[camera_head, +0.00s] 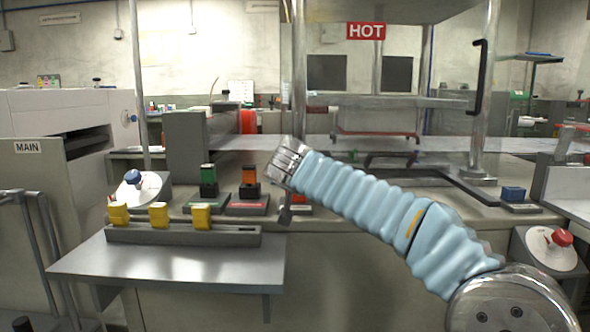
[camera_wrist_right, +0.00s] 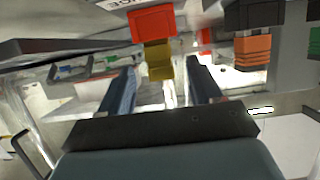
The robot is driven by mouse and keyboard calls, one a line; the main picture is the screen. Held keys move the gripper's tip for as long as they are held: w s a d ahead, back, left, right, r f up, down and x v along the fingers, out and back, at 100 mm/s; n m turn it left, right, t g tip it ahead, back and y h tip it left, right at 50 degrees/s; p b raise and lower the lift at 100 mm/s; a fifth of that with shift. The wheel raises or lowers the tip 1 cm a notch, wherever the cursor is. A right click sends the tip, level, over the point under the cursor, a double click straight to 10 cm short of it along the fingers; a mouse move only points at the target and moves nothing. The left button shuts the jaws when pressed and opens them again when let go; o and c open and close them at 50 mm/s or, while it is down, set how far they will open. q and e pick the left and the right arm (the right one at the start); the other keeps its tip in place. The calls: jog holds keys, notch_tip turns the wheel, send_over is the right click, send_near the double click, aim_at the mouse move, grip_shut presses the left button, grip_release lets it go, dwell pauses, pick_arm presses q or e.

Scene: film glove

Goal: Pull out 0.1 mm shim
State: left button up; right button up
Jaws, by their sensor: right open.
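My right gripper (camera_wrist_right: 160,72) is open, its two blue-grey fingers spread apart. In the head view my right arm, in a light blue sleeve, reaches in from the lower right. In the wrist view a red block (camera_wrist_right: 152,22) with a yellow piece (camera_wrist_right: 160,62) appears beyond and between the fingertips; no contact is visible. An orange block (camera_wrist_right: 253,52) is right of it. The head view shows a green block (camera_head: 208,178) and an orange block (camera_head: 249,179) on dark stands. No thickness marking is readable, so I cannot tell which is the 0.1 mm shim.
A steel shelf (camera_head: 180,266) carries a grey rail (camera_head: 185,236) with yellow blocks (camera_head: 158,214). A blue knob (camera_head: 133,177) is left, a red knob (camera_head: 562,237) right. A HOT sign (camera_head: 366,31) hangs above the counter. Steel posts (camera_head: 299,80) rise behind the arm.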

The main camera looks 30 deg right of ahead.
jog(key=shift+p+x, duration=0.3)
jog(key=shift+x, duration=1.75)
jog(key=c, duration=1.1)
